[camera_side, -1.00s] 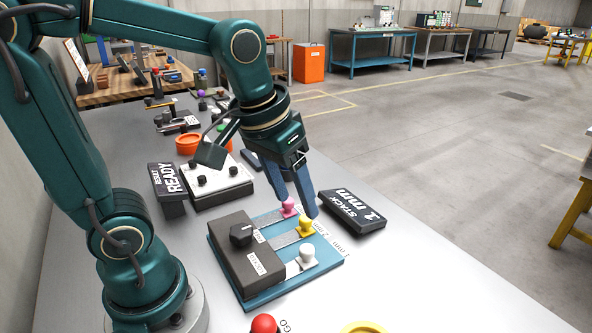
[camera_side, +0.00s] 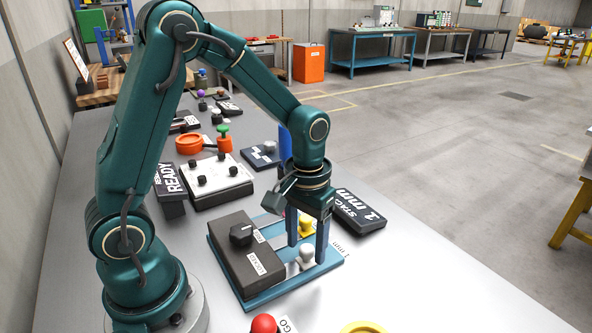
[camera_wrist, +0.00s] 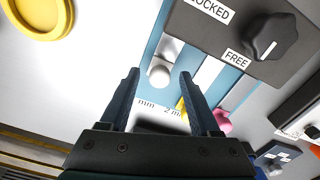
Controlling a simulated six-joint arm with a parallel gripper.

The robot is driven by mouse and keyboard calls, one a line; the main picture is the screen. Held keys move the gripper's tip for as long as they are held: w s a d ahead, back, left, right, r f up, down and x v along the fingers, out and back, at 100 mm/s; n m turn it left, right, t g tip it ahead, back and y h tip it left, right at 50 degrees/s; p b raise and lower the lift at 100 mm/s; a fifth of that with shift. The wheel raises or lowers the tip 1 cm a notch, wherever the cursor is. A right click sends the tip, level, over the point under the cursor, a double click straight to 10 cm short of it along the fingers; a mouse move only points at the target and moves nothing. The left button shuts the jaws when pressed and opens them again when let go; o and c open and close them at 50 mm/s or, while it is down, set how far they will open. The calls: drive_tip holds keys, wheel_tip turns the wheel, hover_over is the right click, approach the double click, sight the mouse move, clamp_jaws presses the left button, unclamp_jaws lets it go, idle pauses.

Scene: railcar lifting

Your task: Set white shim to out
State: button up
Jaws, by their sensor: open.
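The white shim, with its round white knob (camera_side: 307,254), lies in the lane of the blue base (camera_side: 262,300) nearest the side camera. The knob also shows in the wrist view (camera_wrist: 160,72). My gripper (camera_wrist: 159,75) points down over it, open, with one finger on each side of the knob. I cannot tell whether either finger touches it. The yellow shim knob (camera_side: 306,225) is partly behind a finger, and the pink shim knob (camera_wrist: 222,121) shows in the wrist view. The dark block (camera_side: 238,262) has a dial (camera_wrist: 268,38) with LOCKED and FREE labels.
A display (camera_side: 358,212) reads STACK 1 mm behind the base. A READY display (camera_side: 168,182) and a white panel with black knobs (camera_side: 212,180) stand farther back. A red button (camera_side: 264,324) and a yellow ring (camera_side: 362,328) sit at the front.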

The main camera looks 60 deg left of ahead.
drive_tip(key=shift+f, duration=0.2)
clamp_jaws()
drive_tip(key=shift+r, duration=0.1)
idle(1.2)
